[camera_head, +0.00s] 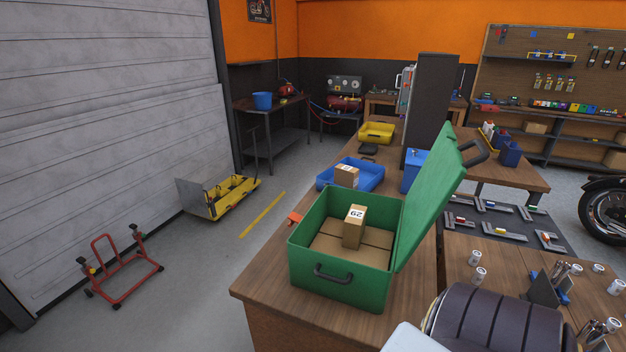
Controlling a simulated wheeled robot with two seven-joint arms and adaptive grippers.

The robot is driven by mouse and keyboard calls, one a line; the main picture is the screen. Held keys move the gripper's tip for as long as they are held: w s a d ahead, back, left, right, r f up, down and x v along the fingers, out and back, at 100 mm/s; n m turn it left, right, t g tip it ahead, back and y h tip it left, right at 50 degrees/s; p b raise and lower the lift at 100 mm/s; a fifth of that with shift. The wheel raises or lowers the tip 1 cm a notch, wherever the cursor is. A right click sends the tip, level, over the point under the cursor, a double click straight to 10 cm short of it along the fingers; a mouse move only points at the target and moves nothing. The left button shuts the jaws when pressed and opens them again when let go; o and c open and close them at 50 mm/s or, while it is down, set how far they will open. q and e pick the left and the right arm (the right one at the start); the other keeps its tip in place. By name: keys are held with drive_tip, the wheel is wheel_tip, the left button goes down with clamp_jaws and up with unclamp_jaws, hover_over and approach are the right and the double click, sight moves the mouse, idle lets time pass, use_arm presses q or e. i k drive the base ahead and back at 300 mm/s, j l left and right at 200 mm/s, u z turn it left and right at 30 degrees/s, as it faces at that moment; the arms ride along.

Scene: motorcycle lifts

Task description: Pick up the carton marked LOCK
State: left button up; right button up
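No carton in view shows a readable LOCK mark. A small brown carton (354,232) stands upright in the open green case (336,290), on top of larger brown cartons (330,246) that fill its bottom. Its white label carries dark characters that look like "62" or "29". Another small carton (347,177) sits in the blue tray (372,176) behind the case. Its label is too small to read. Neither of my grippers is in view.
The case's green lid (432,190) stands open on the right. Behind are a blue container (414,172), a tall dark cabinet (432,105) and a yellow tray (376,132). Cylinders and tools crowd the right-hand table (510,262). Open floor (215,280) lies left of the bench (262,285).

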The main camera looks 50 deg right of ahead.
sight(346, 176)
drive_tip(key=i+j+u, duration=0.1)
drive_tip(key=u, duration=0.25)
drive_tip(key=i+j+u, duration=0.15)
drive_tip(key=u, duration=0.2)
drive_tip(key=i+u, duration=0.25)
drive_tip(key=i+z, duration=0.25)
drive_tip(key=i, duration=0.4)
drive_tip(key=i+j+z, duration=0.2)
drive_tip(key=i, duration=0.5)
drive_tip(key=i+z, duration=1.35)
drive_tip(key=z, duration=0.15)
drive_tip(key=i+l+z, duration=0.1)
drive_tip(key=i+z, duration=0.55)
drive_tip(key=z, duration=0.15)
